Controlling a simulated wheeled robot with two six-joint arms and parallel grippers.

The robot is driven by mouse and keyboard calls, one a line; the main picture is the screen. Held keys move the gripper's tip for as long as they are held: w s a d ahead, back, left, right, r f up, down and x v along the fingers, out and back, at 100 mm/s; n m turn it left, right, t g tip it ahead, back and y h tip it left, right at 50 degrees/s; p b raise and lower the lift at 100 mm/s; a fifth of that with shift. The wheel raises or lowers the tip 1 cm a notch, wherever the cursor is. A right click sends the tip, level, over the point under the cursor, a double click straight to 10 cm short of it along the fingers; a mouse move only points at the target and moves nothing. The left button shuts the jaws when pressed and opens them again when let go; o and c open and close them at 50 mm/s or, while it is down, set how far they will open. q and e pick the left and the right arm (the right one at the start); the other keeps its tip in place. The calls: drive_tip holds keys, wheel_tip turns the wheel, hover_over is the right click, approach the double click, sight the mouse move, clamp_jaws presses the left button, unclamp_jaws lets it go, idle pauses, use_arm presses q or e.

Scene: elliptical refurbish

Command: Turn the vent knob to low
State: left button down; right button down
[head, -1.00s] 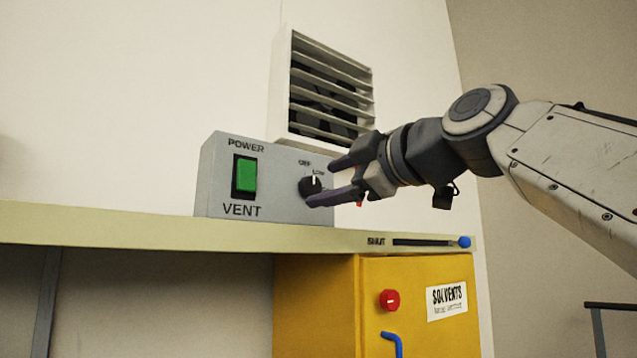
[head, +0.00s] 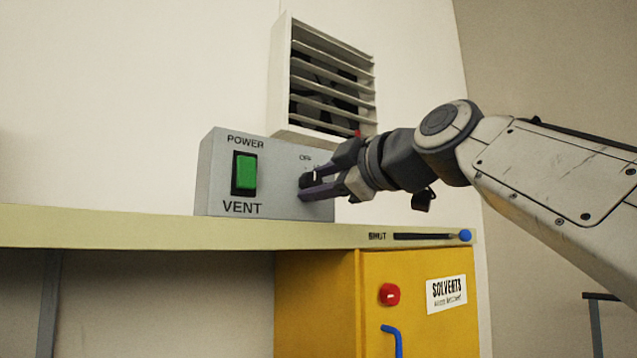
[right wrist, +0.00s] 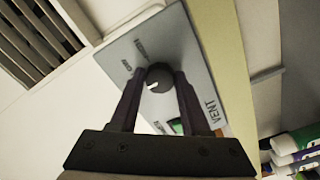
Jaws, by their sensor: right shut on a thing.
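The vent box (head: 222,180) is grey with the words POWER and VENT, and stands on a shelf. Its round black knob (right wrist: 158,78) has a short white pointer mark. My right gripper (head: 312,187) comes in from the right and is shut on the knob, with one finger on each side. In the head view the fingers hide much of the knob and the LOW label; OFF shows above. In the right wrist view the labels around the knob are too blurred to read surely. My left gripper is in neither view.
A green power switch (head: 245,174) is on the box's left part. A slatted wall vent (head: 330,85) is behind it. The shelf (head: 130,228) is bare to the left. Below is a yellow solvents cabinet (head: 315,300) with a red button (head: 390,295) and blue handle (head: 393,340).

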drive_tip(key=shift+m, duration=0.3)
drive_tip(key=m+b, duration=0.1)
drive_tip(key=m, duration=0.2)
drive_tip(key=shift+f, duration=0.1)
drive_tip(key=shift+a+m, duration=0.1)
drive_tip(key=shift+m, duration=2.4)
drive_tip(key=shift+c, duration=1.9)
unclamp_jaws()
